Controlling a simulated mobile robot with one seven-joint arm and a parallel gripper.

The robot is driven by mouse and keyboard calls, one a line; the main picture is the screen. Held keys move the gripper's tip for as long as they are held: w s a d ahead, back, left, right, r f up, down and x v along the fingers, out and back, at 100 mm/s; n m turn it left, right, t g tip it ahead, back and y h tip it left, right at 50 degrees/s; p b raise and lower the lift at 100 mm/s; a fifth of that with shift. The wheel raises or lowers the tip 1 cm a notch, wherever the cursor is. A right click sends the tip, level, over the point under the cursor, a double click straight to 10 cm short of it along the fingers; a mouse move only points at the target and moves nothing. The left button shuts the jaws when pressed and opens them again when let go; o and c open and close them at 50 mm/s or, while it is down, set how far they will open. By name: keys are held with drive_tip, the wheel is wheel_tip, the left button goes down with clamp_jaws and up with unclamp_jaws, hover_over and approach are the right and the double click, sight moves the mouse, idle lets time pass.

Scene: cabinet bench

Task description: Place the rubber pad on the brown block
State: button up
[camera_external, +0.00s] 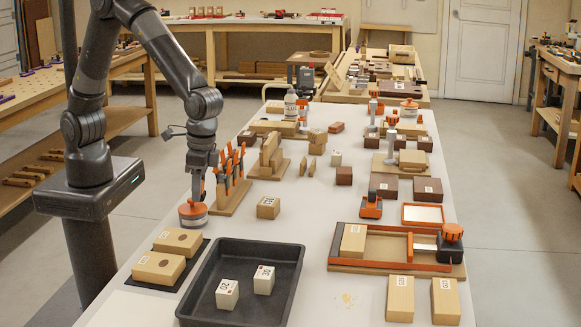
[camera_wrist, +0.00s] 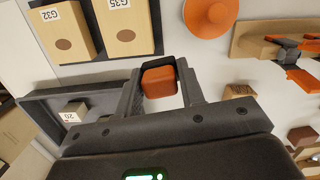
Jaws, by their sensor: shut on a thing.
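My gripper (camera_wrist: 160,72) is shut on a rust-orange piece with rounded corners (camera_wrist: 158,84), seemingly the rubber pad, in the wrist view. In the external view my gripper (camera_external: 197,192) hangs over the left side of the bench, beside an orange-topped disc (camera_external: 193,213); the held piece cannot be made out clearly there. Several dark brown blocks stand to the right of my gripper, including one alone mid-bench (camera_external: 344,176) and two side by side (camera_external: 384,186) (camera_external: 427,190). Which one is the task's brown block, I cannot tell.
A black tray (camera_external: 200,308) with two numbered white blocks lies in front. Light wooden blocks (camera_external: 158,268) sit on a dark mat at the left edge. A rack of orange-handled tools (camera_external: 230,197) stands close to my gripper. A wooden jig (camera_external: 400,250) is at right.

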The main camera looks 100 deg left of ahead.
drive_tip(key=w+a+n, duration=0.5)
drive_tip(key=w+n, duration=0.2)
drive_tip(key=w, duration=0.2)
drive_tip(key=n+t, duration=0.3)
drive_tip(key=n, duration=2)
hover_over(346, 170)
drive_tip(key=f, duration=0.3)
drive_tip(key=shift+s, duration=0.25)
drive_tip(key=shift+f, duration=2)
drive_tip(key=shift+f, duration=0.2)
drive_tip(key=o, duration=1)
